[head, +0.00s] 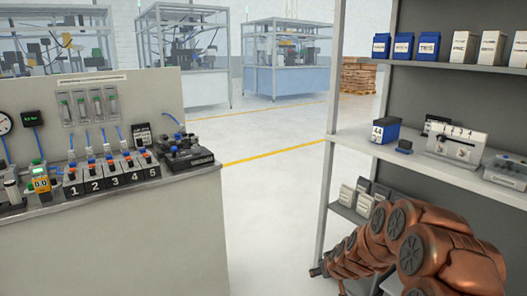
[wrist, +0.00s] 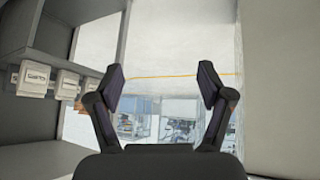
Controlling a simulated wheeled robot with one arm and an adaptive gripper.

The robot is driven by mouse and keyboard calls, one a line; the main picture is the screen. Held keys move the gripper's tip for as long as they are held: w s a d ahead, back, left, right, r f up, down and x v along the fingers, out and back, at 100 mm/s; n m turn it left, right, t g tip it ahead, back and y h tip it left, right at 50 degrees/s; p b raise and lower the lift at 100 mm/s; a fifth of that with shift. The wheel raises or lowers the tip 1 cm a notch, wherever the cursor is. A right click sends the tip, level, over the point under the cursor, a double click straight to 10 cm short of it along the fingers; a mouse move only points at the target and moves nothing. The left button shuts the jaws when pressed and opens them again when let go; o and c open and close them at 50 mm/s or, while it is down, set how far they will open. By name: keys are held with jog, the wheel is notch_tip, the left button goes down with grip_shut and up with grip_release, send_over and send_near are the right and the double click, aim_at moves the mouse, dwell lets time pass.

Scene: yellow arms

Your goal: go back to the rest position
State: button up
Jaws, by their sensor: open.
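My gripper (wrist: 163,82) shows in the wrist view with its two dark fingers spread wide. Nothing is between the fingers. In the head view my copper-coloured arm (head: 400,238) fills the lower right corner, in front of the shelf's lower part. The gripper's fingers cannot be made out there. The wrist view looks upside down, with the floor and yellow line above the machines.
The grey shelf (head: 490,185) on the right holds boxes and devices; my arm is close to it. A workbench (head: 130,220) with numbered units stands left. Open floor (head: 265,190) lies between them. Caged machines (head: 285,60) stand behind.

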jog(key=s+a+r+g+y+p, duration=0.1)
jog(key=s+a+r+g+p, duration=0.3)
jog(key=s+r, duration=0.6)
jog(key=s+a+r+y+p, duration=0.1)
jog(key=s+a+r+p, duration=0.3)
jog(key=s+r, duration=0.55)
jog(key=s+d+r+m+g+h+p, duration=0.1)
jog(key=s+r+p, duration=0.5)
jog(key=s, duration=0.9)
jog(key=s+d+r+m+g+h+p, duration=0.1)
jog(key=s+d+r+g+p, duration=0.3)
jog(key=s+r, duration=0.9)
jog(key=s+p, duration=0.2)
jog(key=p, duration=0.1)
jog(key=shift+d+r+m+g+h, duration=0.25)
jog(key=shift+d+m+g+h, duration=0.05)
jog(key=shift+d+m, duration=0.1)
jog(key=shift+c, duration=0.4)
